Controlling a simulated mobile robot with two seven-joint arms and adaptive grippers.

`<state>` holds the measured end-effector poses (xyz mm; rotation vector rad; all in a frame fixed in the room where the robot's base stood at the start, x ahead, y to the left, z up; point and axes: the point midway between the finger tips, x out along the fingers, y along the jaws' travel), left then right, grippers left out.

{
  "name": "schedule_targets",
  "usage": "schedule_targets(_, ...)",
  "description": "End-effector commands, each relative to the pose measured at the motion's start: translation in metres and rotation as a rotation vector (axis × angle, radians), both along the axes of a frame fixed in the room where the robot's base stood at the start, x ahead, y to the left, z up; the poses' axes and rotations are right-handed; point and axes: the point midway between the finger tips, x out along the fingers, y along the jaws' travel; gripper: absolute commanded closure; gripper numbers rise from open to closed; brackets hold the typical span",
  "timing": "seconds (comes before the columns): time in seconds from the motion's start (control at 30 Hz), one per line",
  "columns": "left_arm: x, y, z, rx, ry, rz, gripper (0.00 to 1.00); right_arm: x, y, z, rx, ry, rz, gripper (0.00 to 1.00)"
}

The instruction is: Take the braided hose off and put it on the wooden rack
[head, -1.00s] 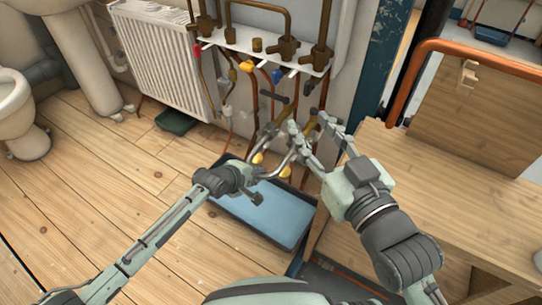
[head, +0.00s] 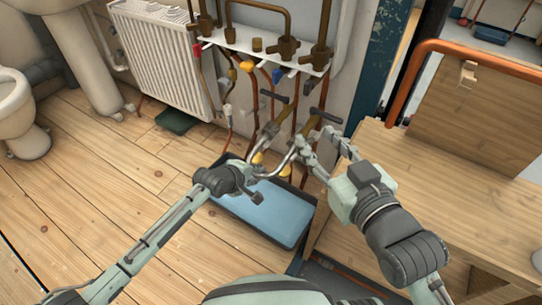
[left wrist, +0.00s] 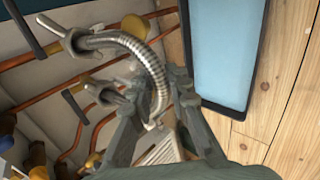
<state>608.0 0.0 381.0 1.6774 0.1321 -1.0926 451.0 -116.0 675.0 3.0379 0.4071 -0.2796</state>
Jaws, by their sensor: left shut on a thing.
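The braided hose (left wrist: 150,62) is a silvery curved length. In the left wrist view it arcs from a metal end at upper left down between my left gripper's fingers (left wrist: 158,110). In the head view the hose (head: 284,168) hangs below the valves with T-handles, its ends close to the pipe ends; whether they are joined cannot be told. My left gripper (head: 262,172) is shut on the hose. My right gripper (head: 334,150) has its fingers apart, just right of the hose's right end, and looks empty. A wooden board with a peg (head: 468,74), possibly the wooden rack, stands on the bench.
A dark tray with a blue inside (head: 262,212) lies on the floor under the pipes. The wooden bench (head: 450,185) is mostly clear at right. Copper pipes and valves (head: 287,48), a radiator (head: 160,60) and a thick orange pipe (head: 480,56) stand around.

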Motion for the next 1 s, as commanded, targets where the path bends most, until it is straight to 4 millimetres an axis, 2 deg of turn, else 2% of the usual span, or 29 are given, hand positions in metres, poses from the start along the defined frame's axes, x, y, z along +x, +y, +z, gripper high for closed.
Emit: schedule_targets(1.0,-0.011,0.008,0.001,-0.001,-0.001,0.0,1.0,-0.017,-0.038,-0.057,-0.119,0.277,-0.068,0.6)
